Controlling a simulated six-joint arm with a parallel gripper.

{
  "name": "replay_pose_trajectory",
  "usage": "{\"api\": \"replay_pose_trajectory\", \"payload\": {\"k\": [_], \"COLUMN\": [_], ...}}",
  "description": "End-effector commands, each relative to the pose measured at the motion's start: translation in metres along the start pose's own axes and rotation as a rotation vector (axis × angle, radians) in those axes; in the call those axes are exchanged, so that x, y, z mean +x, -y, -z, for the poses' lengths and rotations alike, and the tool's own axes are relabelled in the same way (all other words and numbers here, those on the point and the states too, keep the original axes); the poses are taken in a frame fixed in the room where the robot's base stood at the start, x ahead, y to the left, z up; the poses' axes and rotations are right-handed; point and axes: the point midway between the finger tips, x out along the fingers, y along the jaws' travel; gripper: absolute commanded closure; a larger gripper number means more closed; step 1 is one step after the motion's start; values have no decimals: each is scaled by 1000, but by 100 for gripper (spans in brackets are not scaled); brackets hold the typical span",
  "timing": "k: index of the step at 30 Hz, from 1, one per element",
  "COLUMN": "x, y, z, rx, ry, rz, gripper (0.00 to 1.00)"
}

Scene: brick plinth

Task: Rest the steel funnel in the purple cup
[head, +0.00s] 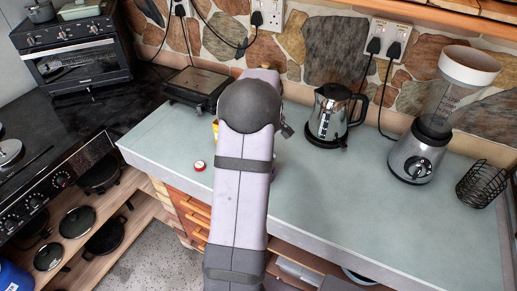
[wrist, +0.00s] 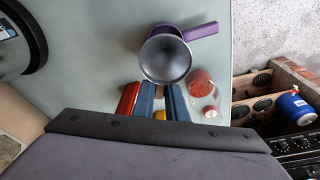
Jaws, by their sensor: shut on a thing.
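The steel funnel (wrist: 166,60) is a round, dark grey bowl in the wrist view, seen from above into its wide mouth. My gripper (wrist: 162,92) has its blue fingers at the funnel's near edge and is shut on it. The purple cup (wrist: 200,31) shows behind the funnel, with its handle pointing right. The funnel covers much of the cup, and I cannot tell whether the two touch. In the head view my arm hides the funnel, the cup and my fingers.
A jar with red contents (wrist: 201,82) stands close right of the funnel. A red object (wrist: 128,98) is left of my fingers. A kettle (head: 333,115), a blender (head: 420,150) and a wire basket (head: 482,184) stand right on the counter. The front right counter is clear.

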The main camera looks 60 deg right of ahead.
Motion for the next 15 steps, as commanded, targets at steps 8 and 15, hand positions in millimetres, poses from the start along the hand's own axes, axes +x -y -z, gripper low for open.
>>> {"api": "replay_pose_trajectory", "payload": {"k": [8, 15], "x": [20, 33], "y": [0, 0], "z": [-4, -6], "rx": [0, 0], "ry": [0, 0], "rz": [0, 0], "gripper": [100, 100]}}
